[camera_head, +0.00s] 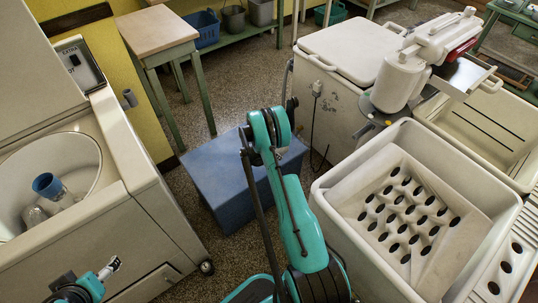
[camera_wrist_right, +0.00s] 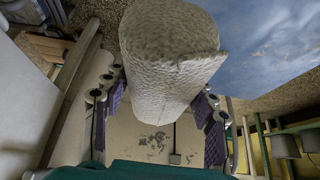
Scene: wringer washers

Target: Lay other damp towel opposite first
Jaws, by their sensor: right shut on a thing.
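The damp towel (camera_wrist_right: 170,55) is a thick off-white roll with a rough weave, and it fills the upper middle of the right wrist view. My right gripper (camera_wrist_right: 157,100) is shut on it, with a purple-padded finger on each side. I cannot make out this gripper or the towel in the head view, where only my teal arm shows. My left gripper (camera_head: 108,268) shows in part at the lower left of the head view, in front of the open washer (camera_head: 130,150). Its finger opening is unclear. I see no other towel in either view.
A blue box (camera_head: 215,190) stands on the speckled floor behind my arm. A white lidded washer (camera_head: 330,110) with a wringer (camera_head: 400,80) stands beyond it. A deep tub with a perforated insert (camera_head: 330,205) is at the right. A wooden-topped table (camera_head: 155,30) stands at the back.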

